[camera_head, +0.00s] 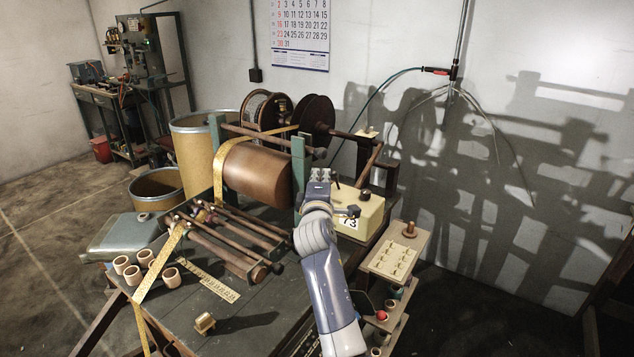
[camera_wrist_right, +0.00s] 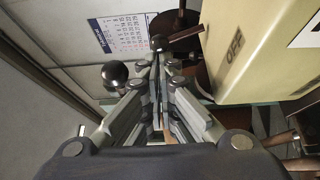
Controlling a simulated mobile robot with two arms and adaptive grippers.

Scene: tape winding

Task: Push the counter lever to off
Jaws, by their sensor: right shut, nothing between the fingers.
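The counter (camera_head: 372,213) is a cream box with a number plate, right of the winding drum in the head view. In the right wrist view the counter (camera_wrist_right: 262,50) fills the upper right, with OFF printed on it. A dark rod with a black knob (camera_wrist_right: 158,43) sticks out beside it, just beyond my fingertips; it looks like the lever. My right gripper (camera_head: 319,174) is shut and empty, left of the counter. In the right wrist view its fingers (camera_wrist_right: 160,75) point toward the knob; contact cannot be told. My left gripper is not in view.
The brown winding drum (camera_head: 258,172) and its green post (camera_head: 299,168) stand close left of my right gripper. A black ball knob (camera_wrist_right: 115,73) shows left of the fingers. A wooden peg shelf (camera_head: 413,240) stands right of the bench.

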